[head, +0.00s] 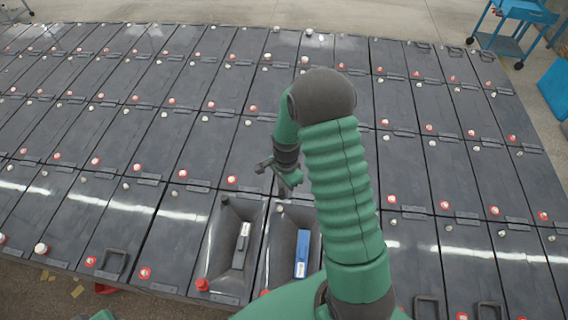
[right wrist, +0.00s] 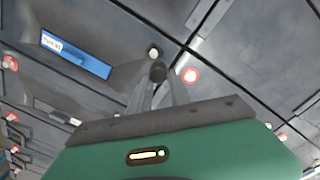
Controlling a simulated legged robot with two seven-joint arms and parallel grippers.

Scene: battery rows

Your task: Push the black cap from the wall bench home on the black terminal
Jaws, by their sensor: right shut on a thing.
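My right gripper (head: 284,192) is above the front-middle batteries, at the far end of the open battery with the blue piece. In the right wrist view its two fingers (right wrist: 158,88) are shut on a small dark round cap (right wrist: 157,72). In the head view I cannot make out the cap at the fingertips. A pale terminal post (right wrist: 153,53) is just beyond the cap in the wrist view; it also shows in the head view (head: 280,209) just below the fingertips. The cap appears apart from it. My left gripper is not in view.
Two open recesses hold a grey-white piece (head: 242,240) and a blue piece (head: 301,250). A red-ringed terminal (right wrist: 190,75) is right of the fingers in the wrist view. Rows of dark batteries with low posts surround them. A blue cart (head: 520,12) stands at the far right.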

